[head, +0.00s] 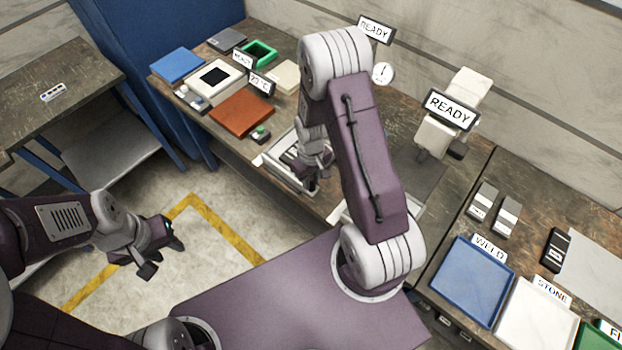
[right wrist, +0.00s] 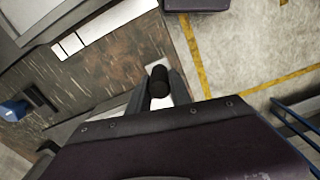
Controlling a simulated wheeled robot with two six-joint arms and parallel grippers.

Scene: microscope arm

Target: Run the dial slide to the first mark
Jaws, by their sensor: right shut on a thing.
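My right gripper (head: 314,178) reaches down to the bench edge beside a pale framed fixture (head: 272,160). In the right wrist view its fingers (right wrist: 160,88) are shut on a black cylindrical knob (right wrist: 158,76). A pale strip divided by dark lines (right wrist: 88,38) lies near the knob in that view. A round white dial with a dark needle (head: 383,73) stands behind my right arm. My arm hides much of the fixture, and I cannot read which mark the slide is at. My left gripper (head: 160,250) hangs over the floor with its fingers apart and empty.
A rust-brown pad (head: 241,113) and a white device (head: 216,79) stand left on the bench. A READY sign (head: 450,108) on a pale machine is to the right. Blue (head: 472,281) and white (head: 535,318) trays lie at the right. The floor on the left is clear.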

